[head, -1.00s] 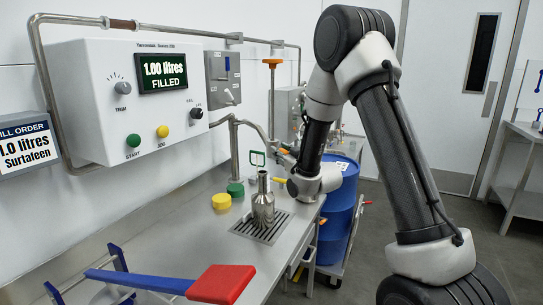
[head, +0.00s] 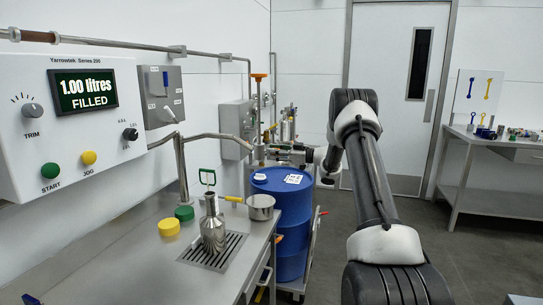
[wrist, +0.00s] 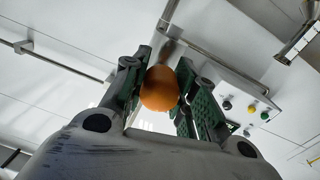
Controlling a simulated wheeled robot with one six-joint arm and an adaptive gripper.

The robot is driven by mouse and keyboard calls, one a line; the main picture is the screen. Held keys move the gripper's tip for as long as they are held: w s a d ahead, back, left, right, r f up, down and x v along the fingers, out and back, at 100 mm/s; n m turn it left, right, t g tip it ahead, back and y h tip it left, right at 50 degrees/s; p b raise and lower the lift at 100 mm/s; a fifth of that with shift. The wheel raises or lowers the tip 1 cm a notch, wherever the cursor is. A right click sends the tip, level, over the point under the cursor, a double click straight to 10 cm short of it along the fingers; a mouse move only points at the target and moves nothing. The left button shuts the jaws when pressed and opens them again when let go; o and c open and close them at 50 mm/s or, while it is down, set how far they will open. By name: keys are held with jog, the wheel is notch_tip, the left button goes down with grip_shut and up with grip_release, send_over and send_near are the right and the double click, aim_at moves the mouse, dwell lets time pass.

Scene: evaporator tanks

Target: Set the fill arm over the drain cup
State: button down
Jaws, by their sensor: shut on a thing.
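The fill arm (head: 220,136) is a grey pipe reaching right from a post on the bench. The drain cup (head: 261,208) seems to be the small metal pan with a yellow handle at the bench's right edge. My gripper (head: 279,149) is at the fill arm's outer end. In the wrist view, my gripper (wrist: 160,90) is shut on an orange knob (wrist: 159,90), whose mount is partly hidden.
A metal bottle (head: 213,228) stands on the drain grate (head: 228,252). Yellow (head: 169,227) and green (head: 184,213) caps lie beside it. A blue drum (head: 289,225) stands right of the bench. The control box (head: 70,120) reads 1.00 litres filled.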

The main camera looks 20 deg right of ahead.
jog(key=shift+w+d+r+g, duration=0.2)
jog(key=shift+w+d+g, duration=0.1)
jog(key=shift+w, duration=0.15)
jog(key=c, duration=1.1)
grip_release()
jog(key=shift+s+f, duration=0.1)
jog(key=v, duration=1.1)
jog(key=shift+s+d, duration=0.2)
jog(key=shift+d, duration=0.15)
jog(key=shift+f, duration=0.1)
